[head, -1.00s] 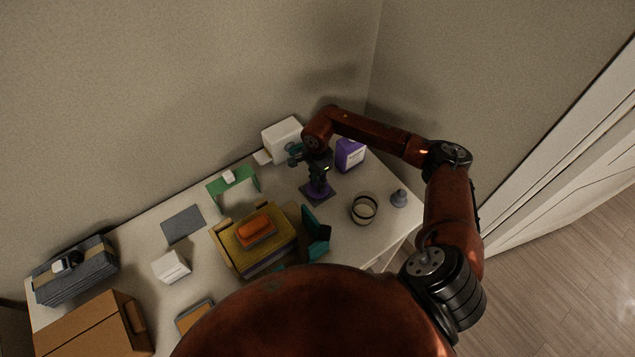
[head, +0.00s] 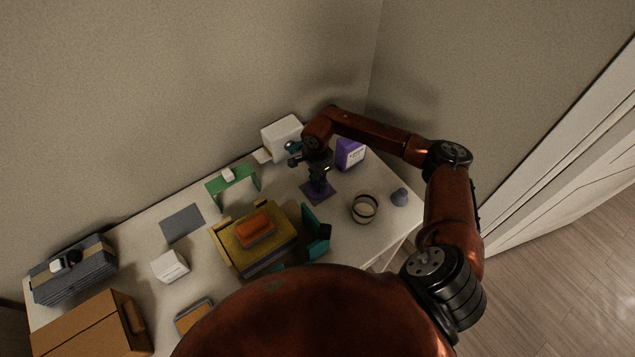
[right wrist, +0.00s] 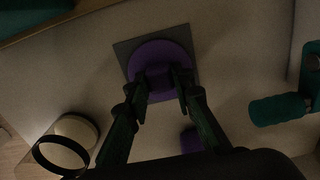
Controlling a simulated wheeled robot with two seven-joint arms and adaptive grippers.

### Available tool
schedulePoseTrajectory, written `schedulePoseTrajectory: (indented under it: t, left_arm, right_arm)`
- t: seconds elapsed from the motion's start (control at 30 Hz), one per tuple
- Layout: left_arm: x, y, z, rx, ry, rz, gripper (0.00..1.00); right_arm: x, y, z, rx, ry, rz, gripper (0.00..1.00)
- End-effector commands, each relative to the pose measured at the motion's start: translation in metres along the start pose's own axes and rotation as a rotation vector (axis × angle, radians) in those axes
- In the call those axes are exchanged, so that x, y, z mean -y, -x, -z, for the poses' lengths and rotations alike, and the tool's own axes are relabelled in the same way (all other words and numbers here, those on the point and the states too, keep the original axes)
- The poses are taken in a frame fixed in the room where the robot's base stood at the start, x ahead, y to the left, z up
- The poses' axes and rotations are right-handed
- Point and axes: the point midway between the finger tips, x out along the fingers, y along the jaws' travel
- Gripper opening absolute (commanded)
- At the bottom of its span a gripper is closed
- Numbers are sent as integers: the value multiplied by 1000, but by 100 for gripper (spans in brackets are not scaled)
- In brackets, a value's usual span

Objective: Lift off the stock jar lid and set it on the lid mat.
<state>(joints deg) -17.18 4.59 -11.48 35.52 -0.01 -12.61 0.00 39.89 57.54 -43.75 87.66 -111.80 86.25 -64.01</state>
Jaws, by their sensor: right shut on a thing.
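The stock jar lid is a purple disc with a knob (right wrist: 165,58), low over the grey square lid mat (right wrist: 187,36) in the right wrist view. The mat also shows in the head view (head: 319,198). My right gripper (right wrist: 163,84) is shut on the lid's knob and points down; it also shows in the head view (head: 319,184). I cannot tell whether the lid touches the mat. An open jar with a dark rim and cream contents (head: 364,209), probably the stock jar, stands beside the mat; it shows in the right wrist view (right wrist: 76,131). My left gripper is not in view.
A purple box (head: 350,154) and a white box (head: 282,138) stand behind. A small grey object (head: 400,197) is right of the jar. A green stand (head: 232,182) is farther back.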

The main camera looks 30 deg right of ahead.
Motion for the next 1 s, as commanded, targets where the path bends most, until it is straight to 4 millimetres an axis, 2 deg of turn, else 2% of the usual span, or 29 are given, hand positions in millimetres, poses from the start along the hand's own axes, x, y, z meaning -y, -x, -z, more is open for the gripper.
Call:
schedulePoseTrajectory:
  t: [0.37,0.4,0.6,0.7,1.0]
  left_arm:
    - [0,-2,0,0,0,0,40]
    - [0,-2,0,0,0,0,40]
    - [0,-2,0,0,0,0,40]
    - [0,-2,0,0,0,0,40]
    - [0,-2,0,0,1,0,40]
  right_arm:
    - [0,-2,0,0,0,0,0]
    - [0,-2,0,0,0,0,23]
    - [0,-2,0,0,0,0,37]
    - [0,-2,0,0,0,0,42]
    - [0,-2,0,0,0,0,42]
